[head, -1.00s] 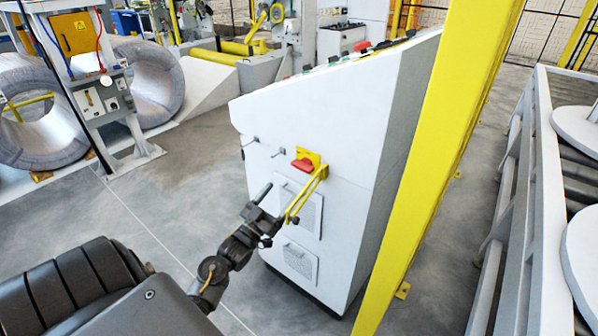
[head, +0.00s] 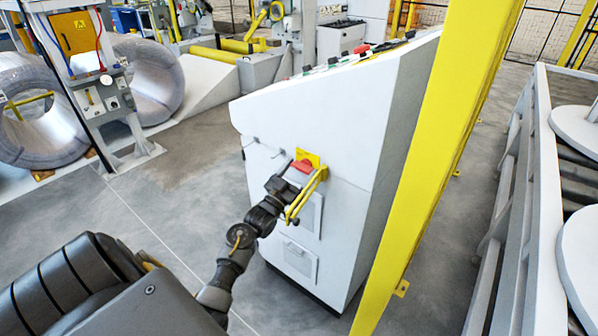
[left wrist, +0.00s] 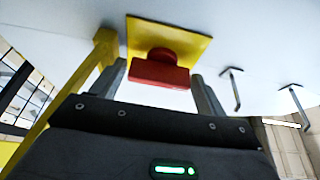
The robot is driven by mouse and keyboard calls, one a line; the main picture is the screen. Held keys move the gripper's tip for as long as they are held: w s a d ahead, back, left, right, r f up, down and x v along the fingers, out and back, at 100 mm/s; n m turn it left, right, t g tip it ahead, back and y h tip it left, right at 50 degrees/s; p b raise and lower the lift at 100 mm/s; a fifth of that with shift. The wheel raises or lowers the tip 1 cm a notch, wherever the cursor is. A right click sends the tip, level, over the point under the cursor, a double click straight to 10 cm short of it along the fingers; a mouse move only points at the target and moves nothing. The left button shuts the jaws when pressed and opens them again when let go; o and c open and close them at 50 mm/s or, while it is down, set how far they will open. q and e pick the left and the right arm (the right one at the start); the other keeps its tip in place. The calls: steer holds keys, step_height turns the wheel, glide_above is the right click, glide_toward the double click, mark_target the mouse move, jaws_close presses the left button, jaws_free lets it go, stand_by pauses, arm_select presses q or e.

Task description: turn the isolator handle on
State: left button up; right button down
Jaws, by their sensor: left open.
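The red isolator handle (head: 303,166) sits on a yellow plate (head: 315,158) on the side of the white control cabinet. In the left wrist view the handle (left wrist: 160,72) is a red bar lying crosswise in front of a round red hub on the yellow plate (left wrist: 190,45). My left gripper (head: 293,178) is open, right in front of the handle. In the left wrist view its fingers stand apart, one on each side of the red bar; contact cannot be told. My right gripper is not in view.
A yellow bracket (head: 305,197) projects from the cabinet (head: 310,110) close beside my left gripper; it also shows left of the handle in the wrist view (left wrist: 75,85). Small hooks (left wrist: 235,88) stick out nearby. A yellow post (head: 430,150) stands right of the cabinet.

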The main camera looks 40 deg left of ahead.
arm_select(q)
steer(key=shift+c, duration=0.3)
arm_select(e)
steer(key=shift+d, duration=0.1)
arm_select(q)
steer(key=c, duration=0.6)
steer(key=shift+c, duration=0.2)
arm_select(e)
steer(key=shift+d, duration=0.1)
